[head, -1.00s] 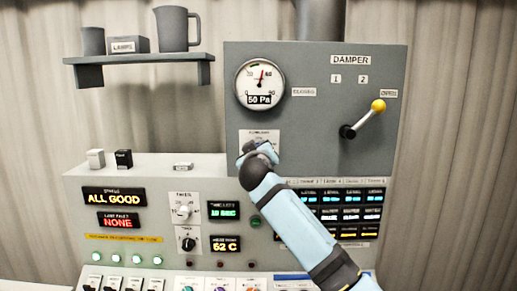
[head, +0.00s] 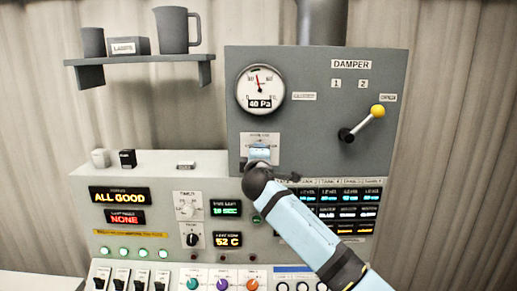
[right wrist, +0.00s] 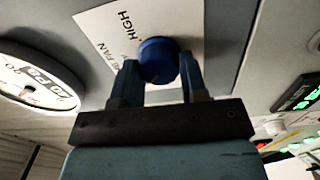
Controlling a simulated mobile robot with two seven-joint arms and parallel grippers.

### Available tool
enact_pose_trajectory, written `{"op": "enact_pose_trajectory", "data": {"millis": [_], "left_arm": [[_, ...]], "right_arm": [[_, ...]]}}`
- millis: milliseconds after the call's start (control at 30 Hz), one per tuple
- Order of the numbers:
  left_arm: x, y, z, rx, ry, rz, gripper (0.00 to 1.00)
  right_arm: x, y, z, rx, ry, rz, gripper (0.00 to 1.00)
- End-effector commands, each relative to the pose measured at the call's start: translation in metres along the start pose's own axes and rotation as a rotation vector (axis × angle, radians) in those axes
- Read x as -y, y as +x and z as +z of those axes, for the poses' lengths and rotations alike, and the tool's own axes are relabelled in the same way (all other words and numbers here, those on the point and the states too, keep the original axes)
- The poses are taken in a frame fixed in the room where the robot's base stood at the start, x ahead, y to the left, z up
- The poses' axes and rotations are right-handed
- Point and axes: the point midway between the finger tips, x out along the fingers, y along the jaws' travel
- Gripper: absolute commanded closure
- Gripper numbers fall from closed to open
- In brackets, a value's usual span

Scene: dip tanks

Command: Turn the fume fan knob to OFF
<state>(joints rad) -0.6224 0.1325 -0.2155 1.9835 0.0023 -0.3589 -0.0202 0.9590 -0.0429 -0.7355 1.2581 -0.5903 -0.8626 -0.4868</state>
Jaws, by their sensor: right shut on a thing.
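The fume fan knob (right wrist: 158,60) is round and blue in the right wrist view. It sits on a white label plate (right wrist: 110,32) where "FAN" and "HIGH" can be read; the rest of the lettering is cut off or covered, so I cannot tell the knob's setting. My right gripper (right wrist: 158,72) is shut on the knob, one finger on each side. In the head view the right gripper (head: 258,154) is at the lower part of the plate (head: 260,137) and hides the knob. My left gripper is not in view.
A pressure gauge (head: 260,89) reading 40 Pa is above the plate. A damper lever with a yellow ball (head: 378,111) stands out to the right. Below are a sloped console with displays (head: 119,196), switches and small knobs.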

Motion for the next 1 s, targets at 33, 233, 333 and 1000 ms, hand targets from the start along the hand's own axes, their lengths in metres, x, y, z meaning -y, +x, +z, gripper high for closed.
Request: {"op": "enact_pose_trajectory", "data": {"millis": [33,233,333,1000], "left_arm": [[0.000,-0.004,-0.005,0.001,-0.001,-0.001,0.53],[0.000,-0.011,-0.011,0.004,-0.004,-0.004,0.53],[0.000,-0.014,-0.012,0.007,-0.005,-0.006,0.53],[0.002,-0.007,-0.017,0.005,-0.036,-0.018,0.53]], "right_arm": [[-0.002,0.000,0.000,-0.001,-0.040,-0.001,0.84],[-0.001,0.000,0.001,-0.005,-0.182,-0.002,0.84],[-0.001,0.000,0.000,-0.007,-0.236,-0.002,0.84],[0.002,0.000,0.001,-0.010,-0.343,-0.003,0.84]]}}
